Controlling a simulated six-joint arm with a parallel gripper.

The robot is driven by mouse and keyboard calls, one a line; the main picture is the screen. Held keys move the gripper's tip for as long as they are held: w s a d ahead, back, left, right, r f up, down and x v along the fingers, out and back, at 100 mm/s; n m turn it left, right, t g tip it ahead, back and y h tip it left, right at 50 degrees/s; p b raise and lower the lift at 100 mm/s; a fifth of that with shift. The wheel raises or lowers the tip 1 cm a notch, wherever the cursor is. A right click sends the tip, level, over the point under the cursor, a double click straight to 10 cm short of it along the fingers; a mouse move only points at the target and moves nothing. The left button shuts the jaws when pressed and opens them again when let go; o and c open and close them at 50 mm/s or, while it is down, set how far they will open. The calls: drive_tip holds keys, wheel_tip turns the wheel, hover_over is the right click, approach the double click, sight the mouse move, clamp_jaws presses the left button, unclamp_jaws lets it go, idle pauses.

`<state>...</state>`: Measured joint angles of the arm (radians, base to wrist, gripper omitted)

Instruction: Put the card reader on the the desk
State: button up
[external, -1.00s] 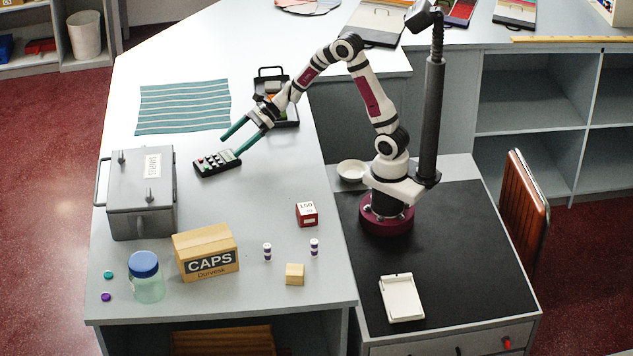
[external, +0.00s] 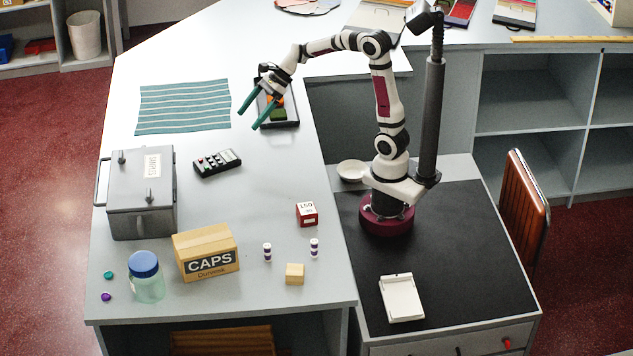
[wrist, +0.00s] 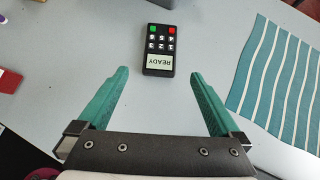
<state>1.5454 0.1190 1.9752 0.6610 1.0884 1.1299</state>
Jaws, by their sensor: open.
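My gripper (external: 247,112) has green fingers spread apart and holds nothing. It is raised above the desk, up and to the right of the card reader and clear of it. In the wrist view my gripper (wrist: 158,72) also shows empty space between its fingers.
A striped teal cloth (external: 183,106) lies beyond the reader. A black tray (external: 291,115) with coloured items is behind my gripper. A grey metal box (external: 140,215), a CAPS carton (external: 207,262) and a blue-lidded jar (external: 147,287) stand nearer. The desk around the reader is clear.

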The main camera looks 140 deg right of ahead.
sight(216, 158)
drive_tip(key=x, duration=1.5)
drive_tip(key=shift+w+d, duration=0.1)
drive_tip(key=shift+d, duration=0.15)
drive_tip(key=c, duration=1.5)
